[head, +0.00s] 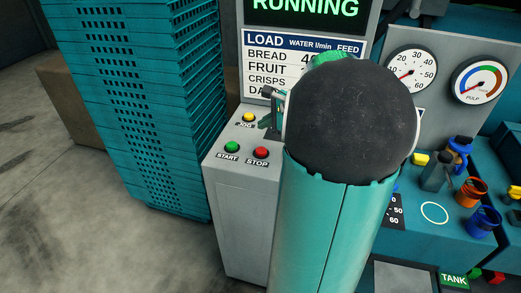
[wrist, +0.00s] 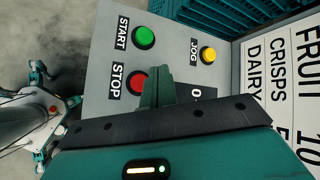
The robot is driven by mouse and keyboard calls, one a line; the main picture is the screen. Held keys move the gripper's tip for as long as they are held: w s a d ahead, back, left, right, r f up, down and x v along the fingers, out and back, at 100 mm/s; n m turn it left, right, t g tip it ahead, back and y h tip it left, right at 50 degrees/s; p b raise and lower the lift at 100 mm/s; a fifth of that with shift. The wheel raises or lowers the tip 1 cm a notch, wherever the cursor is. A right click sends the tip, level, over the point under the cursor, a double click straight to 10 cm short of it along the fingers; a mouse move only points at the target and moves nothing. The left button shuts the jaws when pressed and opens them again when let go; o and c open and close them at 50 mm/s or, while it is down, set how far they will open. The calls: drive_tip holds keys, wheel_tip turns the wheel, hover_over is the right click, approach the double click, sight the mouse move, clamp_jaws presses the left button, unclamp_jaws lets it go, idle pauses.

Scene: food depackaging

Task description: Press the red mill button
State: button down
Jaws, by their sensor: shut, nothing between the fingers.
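A red button (head: 261,152) labelled STOP is on the grey control panel (head: 225,160), to the right of a green START button (head: 232,147). In the wrist view the red button (wrist: 137,82) is partly covered by my gripper. My gripper (wrist: 158,80) is shut and empty, its fingers over the panel just right of the red button in that view. In the head view only part of my gripper (head: 272,118) shows, left of my arm, which hides the rest. It appears above the panel behind the button; I see no contact with the button.
A yellow JOG button (head: 248,117) is close to the gripper. The screen (head: 305,10) reads RUNNING above a LOAD chart (head: 275,62). Stacked teal crates (head: 150,100) stand left of the panel.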

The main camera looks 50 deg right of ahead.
sight(264, 151)
drive_tip(key=shift+w+f, duration=0.1)
drive_tip(key=shift+f, duration=3.35)
drive_tip(key=shift+f, duration=0.4)
drive_tip(key=shift+f, duration=0.5)
drive_tip(key=shift+r, duration=0.95)
drive_tip(key=shift+r, duration=2.5)
